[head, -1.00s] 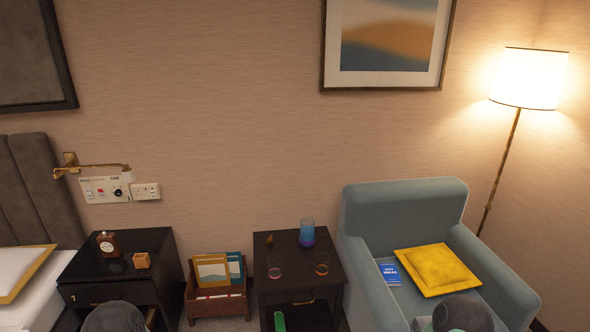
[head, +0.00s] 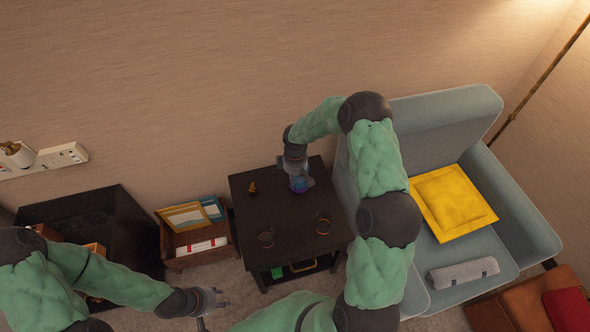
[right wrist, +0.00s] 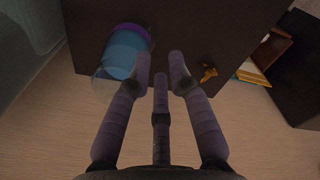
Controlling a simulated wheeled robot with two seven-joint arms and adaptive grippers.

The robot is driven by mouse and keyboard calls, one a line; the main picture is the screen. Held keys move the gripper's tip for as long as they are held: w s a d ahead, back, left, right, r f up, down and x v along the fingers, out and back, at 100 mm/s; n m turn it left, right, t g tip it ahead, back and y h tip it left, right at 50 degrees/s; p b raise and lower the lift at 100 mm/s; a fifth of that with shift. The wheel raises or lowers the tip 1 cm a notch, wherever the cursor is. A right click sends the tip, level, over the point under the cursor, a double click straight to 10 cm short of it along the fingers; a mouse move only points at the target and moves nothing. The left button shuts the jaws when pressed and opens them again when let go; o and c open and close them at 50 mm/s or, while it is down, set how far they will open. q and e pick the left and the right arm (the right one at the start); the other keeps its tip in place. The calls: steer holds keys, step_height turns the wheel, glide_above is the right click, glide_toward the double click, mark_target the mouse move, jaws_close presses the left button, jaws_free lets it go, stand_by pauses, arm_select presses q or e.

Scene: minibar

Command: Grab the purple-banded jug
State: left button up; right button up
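The purple-banded jug (head: 299,184) stands on the dark side table (head: 250,215), near its back right. In the right wrist view the jug (right wrist: 122,58) is clear and blue with a purple band at one end. My right gripper (right wrist: 159,68) is open; the jug lies left of its fingers, partly behind the left finger, not between them. In the head view the right gripper (head: 300,170) comes down over the jug and hides part of it; contact cannot be told. My left gripper (head: 213,305) is low at the left, apart from the table, fingers spread and empty.
A magazine box (head: 170,240) stands left, an armchair (head: 430,115) with yellow cushion (head: 453,203) right.

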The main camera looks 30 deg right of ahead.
mark_target(296, 181)
steer(key=shift+w+d+r, duration=0.3)
steer(key=shift+w+d, duration=0.15)
steer(key=shift+w, duration=0.2)
steer(key=shift+d+f, duration=0.1)
step_height(296, 181, down, 5)
steer(key=shift+f+b, duration=0.2)
steer(key=shift+b, duration=0.65)
step_height(296, 181, down, 5)
steer(key=shift+r+b, duration=0.1)
steer(key=shift+b, duration=0.8)
jaws_close()
arm_select(q)
steer(key=f, duration=0.3)
steer(key=shift+w, duration=0.25)
arm_select(e)
steer(key=shift+w+r, duration=0.1)
